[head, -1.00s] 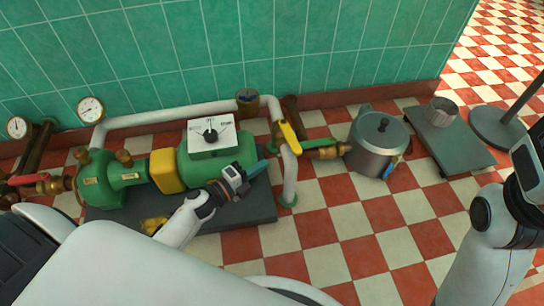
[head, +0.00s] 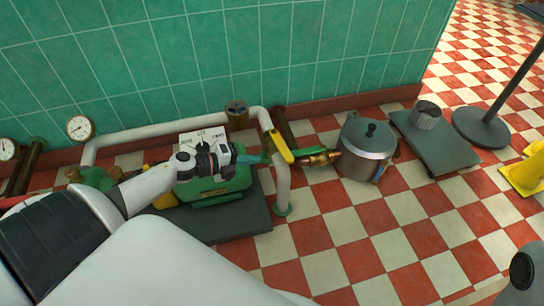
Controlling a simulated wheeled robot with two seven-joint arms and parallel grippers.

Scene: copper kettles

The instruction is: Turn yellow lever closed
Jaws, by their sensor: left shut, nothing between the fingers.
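The yellow lever (head: 281,148) sits on the white pipe (head: 282,185) right of the green pump (head: 215,188). It slants from upper left down to lower right. My left gripper (head: 258,159) is just left of the lever, over the right end of the pump. Its teal fingers are shut and empty, pointing at the lever. I cannot tell whether the tips touch it. My left arm and wrist hide much of the pump and part of the white control box (head: 203,138). My right gripper is out of view.
A green hose with a brass fitting (head: 318,157) runs right of the lever to a steel pot (head: 365,150). A grey platform (head: 440,145) holds a metal cup (head: 425,115). A yellow object (head: 525,172) stands at the right edge.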

